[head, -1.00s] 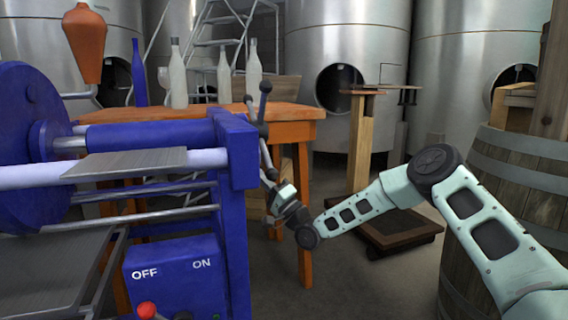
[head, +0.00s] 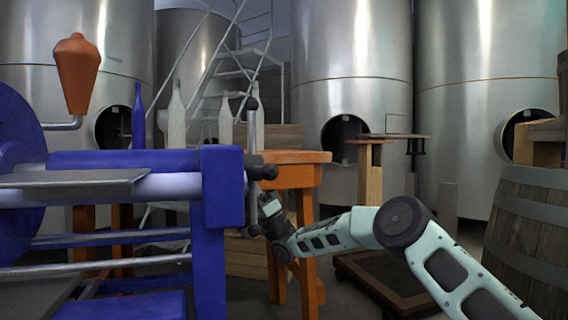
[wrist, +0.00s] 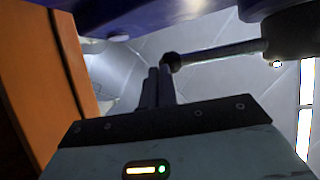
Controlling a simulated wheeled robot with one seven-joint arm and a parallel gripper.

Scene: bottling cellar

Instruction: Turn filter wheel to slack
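The filter wheel (head: 262,172) is a dark hub with thin spokes ending in ball knobs, on the right end of the blue filter press (head: 222,188). One spoke points up and another hangs down. My gripper (head: 268,207) is at the wheel's lower right, close to the hanging spoke. In the wrist view, my gripper's two fingers (wrist: 157,87) lie together with nothing seen between them. A spoke (wrist: 220,52) runs from the hub at upper right to its knob (wrist: 171,60) at the fingertips. I cannot tell whether they touch.
An orange table (head: 298,176) with bottles (head: 177,118) stands behind the press, its leg close to my gripper. A barrel (head: 525,225) stands at right. A wooden stand (head: 370,185) and steel tanks (head: 350,60) are behind. Some floor is free between table and barrel.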

